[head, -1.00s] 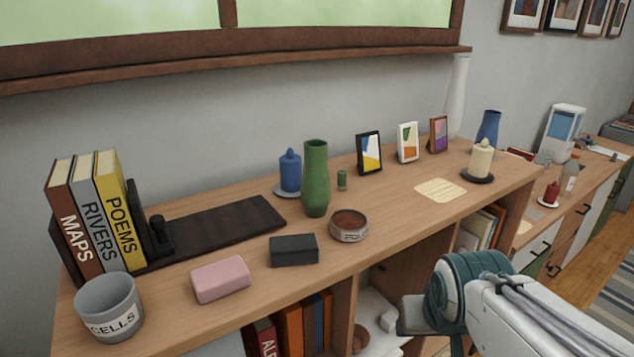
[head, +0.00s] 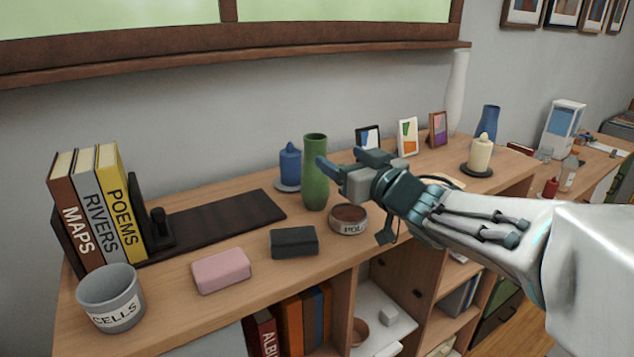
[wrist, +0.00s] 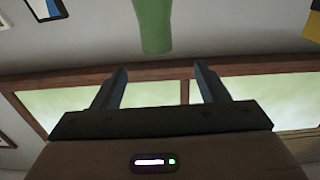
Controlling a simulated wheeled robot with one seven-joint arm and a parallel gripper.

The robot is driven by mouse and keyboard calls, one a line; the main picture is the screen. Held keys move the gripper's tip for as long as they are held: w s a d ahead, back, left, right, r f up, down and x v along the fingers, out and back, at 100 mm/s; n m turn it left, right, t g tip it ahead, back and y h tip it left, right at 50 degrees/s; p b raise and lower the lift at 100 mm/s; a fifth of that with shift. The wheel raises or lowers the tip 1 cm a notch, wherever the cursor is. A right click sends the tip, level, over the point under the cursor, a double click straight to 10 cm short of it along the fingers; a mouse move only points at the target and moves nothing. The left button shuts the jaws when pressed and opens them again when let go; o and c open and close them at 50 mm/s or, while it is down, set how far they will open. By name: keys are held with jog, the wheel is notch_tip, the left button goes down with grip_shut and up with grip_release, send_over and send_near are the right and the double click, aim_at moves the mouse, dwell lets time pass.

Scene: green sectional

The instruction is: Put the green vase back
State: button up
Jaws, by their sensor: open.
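The green vase (head: 315,180) stands upright on the wooden shelf top, just left of my gripper. My gripper (head: 342,162) is open and empty, its fingers pointing left toward the vase's upper half; in the head view one fingertip overlaps the vase's right edge, and I cannot tell if it touches. In the wrist view the vase (wrist: 152,25) shows at the top, beyond and between the two open fingers (wrist: 160,85). The pale woven mat (head: 446,181) lies to the right, mostly hidden behind my arm.
A blue candle (head: 290,170) stands close left of the vase. A round tin (head: 348,222) and dark box (head: 294,242) are in front. Picture frames (head: 407,137), a cream candle (head: 481,155) and a blue vase (head: 488,125) stand right.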

jog(key=p, duration=0.1)
send_near(310, 134)
jog(key=x, duration=0.4)
jog(key=shift+a+f, duration=0.3)
jog(key=shift+f, duration=0.05)
jog(key=shift+w+a+r+p, duration=0.2)
jog(key=shift+w+p, duration=0.1)
jog(key=shift+w, duration=0.15)
jog(key=shift+p+x, duration=0.75)
jog(key=shift+x, duration=1.45)
jog(key=shift+d, duration=0.15)
jog(key=shift+r, duration=0.1)
grip_shut()
